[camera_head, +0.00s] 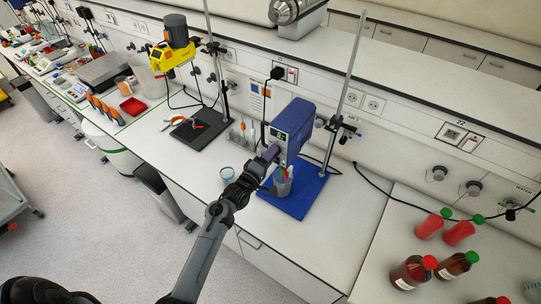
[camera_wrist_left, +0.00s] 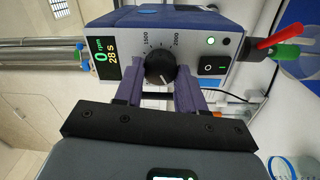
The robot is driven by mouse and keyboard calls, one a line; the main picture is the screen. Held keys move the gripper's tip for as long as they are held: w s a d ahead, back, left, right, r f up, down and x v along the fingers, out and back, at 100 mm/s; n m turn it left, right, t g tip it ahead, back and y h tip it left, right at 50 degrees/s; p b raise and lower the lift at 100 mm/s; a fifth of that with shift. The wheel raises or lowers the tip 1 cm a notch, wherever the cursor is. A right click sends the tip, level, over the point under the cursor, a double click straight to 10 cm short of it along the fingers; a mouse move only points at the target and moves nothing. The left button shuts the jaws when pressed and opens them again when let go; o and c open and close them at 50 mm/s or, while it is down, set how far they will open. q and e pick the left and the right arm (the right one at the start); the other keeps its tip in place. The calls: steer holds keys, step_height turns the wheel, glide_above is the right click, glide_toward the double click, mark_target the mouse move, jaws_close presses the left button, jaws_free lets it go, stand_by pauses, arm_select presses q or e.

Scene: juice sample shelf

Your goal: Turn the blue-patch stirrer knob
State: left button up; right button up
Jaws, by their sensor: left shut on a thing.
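The blue overhead stirrer (camera_head: 296,118) hangs on a stand with a blue base plate (camera_head: 318,190) in the head view. In the left wrist view its front panel shows a black round knob (camera_wrist_left: 160,68) with a white pointer line and a scale around it. The display (camera_wrist_left: 105,55) beside it reads 0 rpm and 28 s. My left gripper (camera_wrist_left: 159,84) has its two purple-grey fingers on either side of the knob, shut on it. In the head view the left gripper (camera_head: 268,155) is at the stirrer's front, and the knob is hidden there. My right gripper is not in view.
A beaker (camera_head: 284,182) stands below the blue stirrer, and a small blue-rimmed glass (camera_head: 227,173) sits to the left. A yellow stirrer (camera_head: 173,58) on its own stand is further left. A power switch (camera_wrist_left: 214,67) sits beside the knob.

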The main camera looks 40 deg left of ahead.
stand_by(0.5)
arm_select(q)
steer(key=o, duration=1.1)
steer(key=shift+c, duration=0.2)
steer(key=s+d+b, duration=0.1)
steer(key=s+b, duration=0.2)
steer(key=s, duration=0.7)
steer(key=shift+s+f, duration=0.25)
steer(key=shift+s, duration=0.1)
